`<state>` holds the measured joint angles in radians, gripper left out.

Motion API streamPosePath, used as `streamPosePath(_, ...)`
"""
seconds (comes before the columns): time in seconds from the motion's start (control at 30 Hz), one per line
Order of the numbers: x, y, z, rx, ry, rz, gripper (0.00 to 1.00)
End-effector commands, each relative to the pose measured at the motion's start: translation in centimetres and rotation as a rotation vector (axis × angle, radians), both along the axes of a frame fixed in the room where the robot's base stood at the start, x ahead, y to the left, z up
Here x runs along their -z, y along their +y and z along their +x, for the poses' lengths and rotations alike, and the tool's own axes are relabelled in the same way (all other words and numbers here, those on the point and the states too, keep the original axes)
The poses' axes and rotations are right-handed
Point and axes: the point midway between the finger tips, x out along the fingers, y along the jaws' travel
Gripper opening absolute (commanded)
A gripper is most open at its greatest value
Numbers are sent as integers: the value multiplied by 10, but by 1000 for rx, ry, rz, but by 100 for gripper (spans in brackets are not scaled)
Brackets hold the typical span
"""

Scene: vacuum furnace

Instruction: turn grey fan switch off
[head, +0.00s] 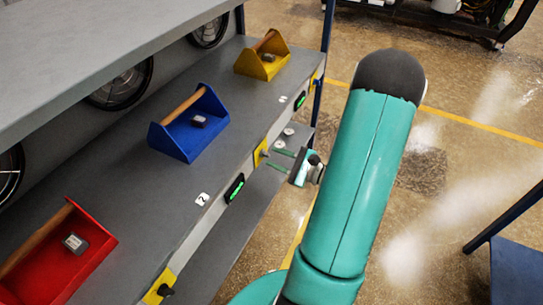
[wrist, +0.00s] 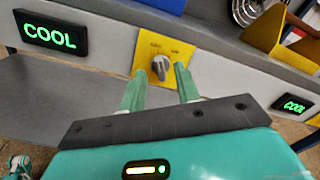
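The grey fan switch (wrist: 160,66) is a small knob on a yellow plate (wrist: 178,48) on the shelf's front edge, below the blue tray. Small marks show on the plate above the knob, too small to read. In the head view the same yellow plate (head: 260,152) is at the middle of the shelf edge. My gripper (wrist: 159,70) is open, its two green fingers pointing at the plate. In the wrist view the knob appears between the fingertips; whether they touch it I cannot tell. In the head view my gripper (head: 271,156) is close in front of the plate.
Lit green displays, reading COOL in the wrist view (wrist: 51,33), sit along the shelf edge. Red (head: 95,235), blue (head: 213,105) and yellow (head: 280,45) trays stand on the shelf. Another yellow plate with a dark knob (head: 166,290) is nearer. A lower shelf (head: 250,205) runs below.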

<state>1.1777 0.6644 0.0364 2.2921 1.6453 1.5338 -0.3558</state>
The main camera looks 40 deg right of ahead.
Motion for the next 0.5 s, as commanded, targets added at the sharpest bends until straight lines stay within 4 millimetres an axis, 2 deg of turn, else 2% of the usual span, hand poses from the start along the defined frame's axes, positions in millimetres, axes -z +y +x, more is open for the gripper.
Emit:
streamPosePath(0.3, 0, -25, -67, 4, 1, 0, 32)
streamPosePath(0.5, 0, -35, -97, 1, 0, -1, 32)
